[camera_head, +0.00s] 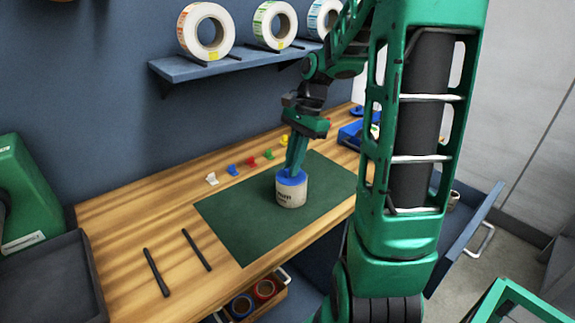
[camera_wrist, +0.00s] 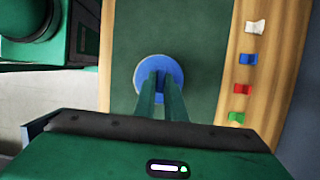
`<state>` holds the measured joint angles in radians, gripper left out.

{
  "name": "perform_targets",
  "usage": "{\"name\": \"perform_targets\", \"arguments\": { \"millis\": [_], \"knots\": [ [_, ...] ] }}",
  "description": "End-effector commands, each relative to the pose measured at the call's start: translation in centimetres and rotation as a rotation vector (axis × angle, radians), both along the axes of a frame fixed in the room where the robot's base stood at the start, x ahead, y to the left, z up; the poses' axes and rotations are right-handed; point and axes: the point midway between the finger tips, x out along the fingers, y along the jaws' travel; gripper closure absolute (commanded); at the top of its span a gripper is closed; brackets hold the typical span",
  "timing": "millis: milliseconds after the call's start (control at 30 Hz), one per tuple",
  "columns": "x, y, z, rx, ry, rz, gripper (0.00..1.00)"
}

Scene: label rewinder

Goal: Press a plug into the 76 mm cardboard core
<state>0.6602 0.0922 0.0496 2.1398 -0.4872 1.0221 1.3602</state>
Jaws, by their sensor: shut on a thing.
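A whitish cardboard core (camera_head: 292,197) with dark print stands upright on the green mat (camera_head: 240,225). A blue plug (camera_head: 284,181) covers its top end. The fingers (camera_wrist: 160,77) also show in the wrist view. I cannot tell how deep the plug sits in the core.
Several coloured clips (camera_head: 251,161) lie along the bench's back. Two dark rods (camera_head: 196,250) lie at the front left. A wall shelf (camera_head: 200,70) carries label rolls (camera_head: 189,32). A blue bin (camera_head: 350,134) is at the right end. The mat around the core is clear.

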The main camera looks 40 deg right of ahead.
Motion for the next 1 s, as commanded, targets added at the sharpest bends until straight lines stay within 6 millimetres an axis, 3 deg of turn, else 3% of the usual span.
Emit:
{"name": "perform_targets", "arguments": {
  "millis": [900,933,1000],
  "knots": [
    [-0.03,0.0,-0.15,0.001,0.001,-0.001,1.0],
    [-0.03,0.01,-0.16,0.001,0.001,-0.001,0.85],
    [-0.03,0.0,-0.15,0.001,0.001,-0.001,0.68]
  ]
}}
